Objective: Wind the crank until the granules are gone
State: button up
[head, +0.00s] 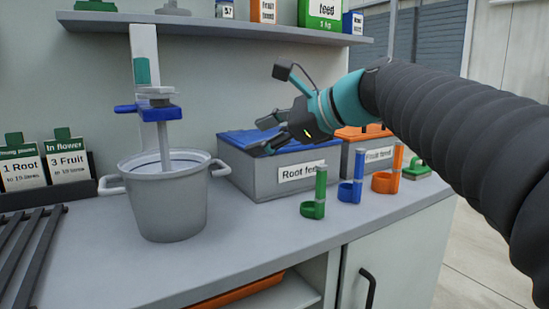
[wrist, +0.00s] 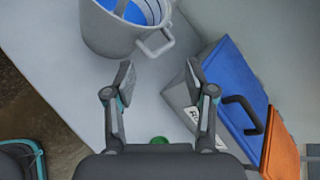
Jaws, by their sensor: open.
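A grey two-handled pot (head: 167,205) stands on the bench at the left, and its near part also shows in the wrist view (wrist: 108,35). Above it, a stirrer with a blue crank arm (head: 160,112) is held on a white upright (head: 145,45); its grey shaft goes down into the pot. Blue shows inside the pot in the wrist view. I cannot make out any granules. My gripper (head: 262,135) is open and empty, to the right of the crank and apart from it, above the blue-lidded bin. The wrist view shows its spread fingers (wrist: 160,75) with nothing between them.
A grey Root feed bin (head: 262,180) with a blue lid and an orange-lidded bin (head: 350,153) stand right of the pot. Green (head: 319,190), blue (head: 357,177) and orange (head: 396,170) scoops stand in front. A shelf (head: 215,27) hangs above. A black rack (head: 30,245) lies left.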

jog(key=shift+n+h, duration=0.8)
jog(key=shift+s+d+f, duration=0.3)
jog(key=shift+s+f, duration=0.05)
jog(key=shift+f, duration=0.3)
jog(key=shift+s+d+f, duration=0.3)
jog(key=shift+d+f, duration=0.05)
jog(key=shift+f, duration=0.35)
jog(key=shift+s+d+f, duration=0.3)
jog(key=shift+s+f, duration=0.05)
jog(key=shift+f, duration=0.3)
